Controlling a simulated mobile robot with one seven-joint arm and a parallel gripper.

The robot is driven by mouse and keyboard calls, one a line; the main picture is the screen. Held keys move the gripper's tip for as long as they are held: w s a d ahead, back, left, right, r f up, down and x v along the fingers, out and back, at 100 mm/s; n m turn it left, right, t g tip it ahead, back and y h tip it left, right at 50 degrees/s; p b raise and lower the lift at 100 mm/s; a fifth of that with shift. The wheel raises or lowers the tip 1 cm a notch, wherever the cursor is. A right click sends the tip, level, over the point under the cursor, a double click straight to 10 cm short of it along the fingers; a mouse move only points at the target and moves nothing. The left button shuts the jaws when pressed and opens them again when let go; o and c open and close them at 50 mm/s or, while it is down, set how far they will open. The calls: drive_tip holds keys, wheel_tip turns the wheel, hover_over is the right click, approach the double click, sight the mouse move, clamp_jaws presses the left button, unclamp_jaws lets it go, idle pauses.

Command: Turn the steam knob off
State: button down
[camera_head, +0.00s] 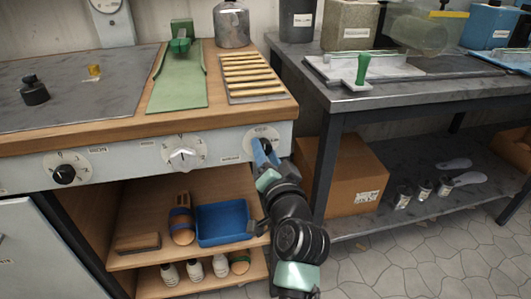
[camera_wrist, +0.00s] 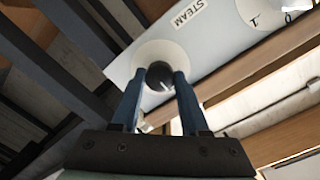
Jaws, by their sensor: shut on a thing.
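The steam knob is the rightmost of three knobs on the bench's pale front panel. In the head view its white dial (camera_head: 262,133) shows above my gripper (camera_head: 262,152), which covers most of the knob. In the wrist view the dark steam knob (camera_wrist: 160,75) sits on its round white dial beside a label reading STEAM (camera_wrist: 187,14). The two blue fingers of my gripper (camera_wrist: 158,82) stand on either side of the knob and are shut on it. The knob's exact pointer setting is hard to read.
A black knob (camera_head: 64,174) and a white knob (camera_head: 183,158) are on the same panel to the left. Below are shelves with a blue tray (camera_head: 222,240). A cardboard box (camera_head: 350,180) stands under the grey table (camera_head: 395,95) at right.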

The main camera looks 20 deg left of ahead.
drive_tip(key=shift+c, duration=2.1)
unclamp_jaws()
drive_tip(key=shift+d, duration=0.1)
drive_tip(key=p+v, duration=0.2)
drive_tip(key=v, duration=1.1)
